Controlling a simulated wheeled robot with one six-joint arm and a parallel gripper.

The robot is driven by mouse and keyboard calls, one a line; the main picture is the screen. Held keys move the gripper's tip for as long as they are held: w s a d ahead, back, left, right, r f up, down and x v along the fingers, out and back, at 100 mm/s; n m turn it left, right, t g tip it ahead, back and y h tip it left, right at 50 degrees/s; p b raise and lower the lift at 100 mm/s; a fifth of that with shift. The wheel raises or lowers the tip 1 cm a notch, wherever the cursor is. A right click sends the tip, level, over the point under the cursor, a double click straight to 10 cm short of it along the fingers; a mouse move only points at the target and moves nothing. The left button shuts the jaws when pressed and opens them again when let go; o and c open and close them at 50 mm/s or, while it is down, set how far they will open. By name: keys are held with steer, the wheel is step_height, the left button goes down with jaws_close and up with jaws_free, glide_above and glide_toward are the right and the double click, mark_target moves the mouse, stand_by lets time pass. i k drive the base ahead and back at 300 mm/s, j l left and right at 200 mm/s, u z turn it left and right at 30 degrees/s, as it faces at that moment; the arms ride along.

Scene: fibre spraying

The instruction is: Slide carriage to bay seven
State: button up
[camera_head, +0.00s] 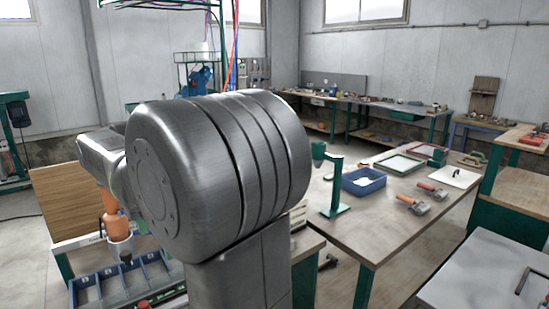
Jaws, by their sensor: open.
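A blue bin (84,296) divided into several bays stands at the lower left. A pale strip (72,245) with small dark marks runs behind it; I cannot read any bay number. An orange upright part (112,226) with a grey cup-like lower end (121,249) stands above the bin's back edge. It may be the carriage, but I cannot tell. My own large grey arm joint fills the middle and hides the right end of the bin area. I cannot make out my gripper; it seems hidden behind my arm.
A wooden bench (400,225) on the right holds a blue tray (363,183), a green stand (337,190) and orange-handled tools (412,204). A brown board (60,205) is at the left. A pale table (480,275) is at the lower right.

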mark_target(124, 252)
steer(key=k+j+u, duration=0.2)
steer(key=k+u, duration=0.2)
steer(key=u, duration=0.6)
steer(key=k+j, duration=0.05)
steer(key=j, duration=0.05)
